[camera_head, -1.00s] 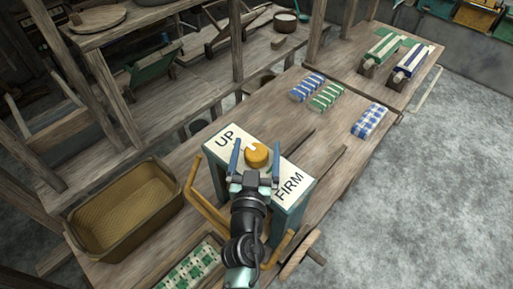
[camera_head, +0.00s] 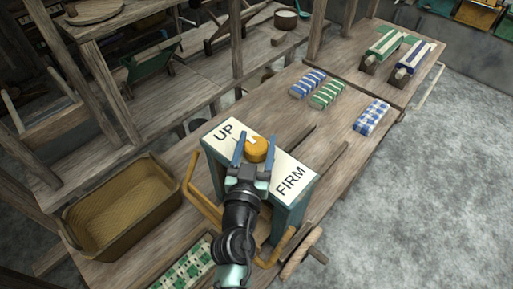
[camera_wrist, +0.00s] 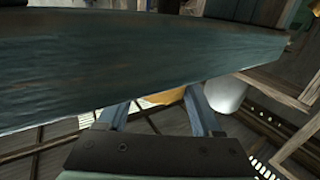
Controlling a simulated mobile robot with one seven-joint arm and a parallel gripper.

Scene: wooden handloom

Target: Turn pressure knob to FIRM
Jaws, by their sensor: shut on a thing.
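The pressure knob (camera_head: 257,149) is a round orange-yellow knob on top of a teal box with a white label plate (camera_head: 298,168). The plate reads UP at the left and FIRM at the right. A small pale mark on the knob's upper-left side lies toward UP rather than FIRM. My gripper (camera_head: 255,150) has its two blue fingers on either side of the knob, shut on it. In the wrist view the knob (camera_wrist: 165,97) shows orange between the fingers, partly hidden by the teal box edge (camera_wrist: 130,65).
An ochre bin (camera_head: 125,207) stands left of the box. A yellow tube handle (camera_head: 202,203) runs along the box's left side. Blue, green and checked cloth bundles (camera_head: 371,117) lie farther back on the wooden table. A green patterned cloth (camera_head: 183,265) lies in front.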

